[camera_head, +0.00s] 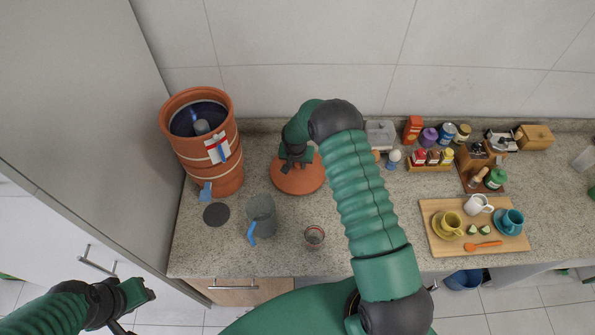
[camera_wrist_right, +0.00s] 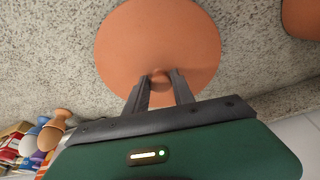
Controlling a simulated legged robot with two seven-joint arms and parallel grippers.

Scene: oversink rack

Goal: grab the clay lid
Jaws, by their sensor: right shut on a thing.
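The clay lid (camera_head: 300,181) is a round terracotta disc on the granite counter, to the right of the clay pot. It also fills the upper middle of the right wrist view (camera_wrist_right: 157,38). My right gripper (camera_head: 291,163) is over the lid, and in the wrist view its two fingers (camera_wrist_right: 160,80) are closed around the lid's small knob. The lid appears to lie flat at the counter; I cannot tell whether it touches it. My left gripper (camera_head: 138,292) is at the lower left, in front of the counter, and its finger opening is not clear.
The tall clay pot (camera_head: 217,174) stands open at the left. A grey jug (camera_head: 262,215), a glass (camera_head: 314,237) and a dark disc (camera_head: 216,214) are near the front. A wooden board (camera_head: 437,239) with cups and several condiments are at the right.

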